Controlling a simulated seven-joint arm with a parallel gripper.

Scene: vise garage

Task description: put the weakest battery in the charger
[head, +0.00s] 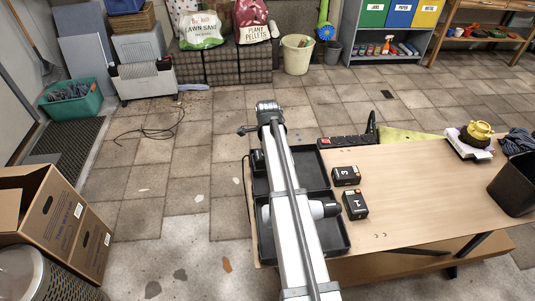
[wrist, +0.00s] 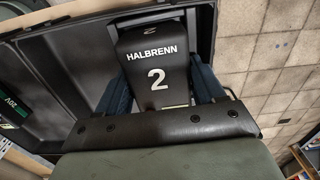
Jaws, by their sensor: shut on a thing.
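A black battery (wrist: 152,52) marked "HALBRENN 2" fills the space between the blue fingers of my gripper (wrist: 163,88) in the wrist view. My gripper is shut on it, beside the wall of an open black case (wrist: 65,60). In the head view my arm hides the gripper and battery 2. Black batteries marked 3 (head: 345,176) and 1 (head: 355,205) stand apart on the wooden table, right of the case (head: 335,238). A long black unit with a red spot (head: 345,142) lies at the table's back edge; I cannot tell whether it is the charger. No charge levels are readable.
The table (head: 425,200) is clear in its middle. A yellow object (head: 480,130) on a pale stack, a dark bin (head: 515,185) and dark coiled material (head: 518,140) are at its right. A label reading "20V" (wrist: 10,108) shows at left in the wrist view.

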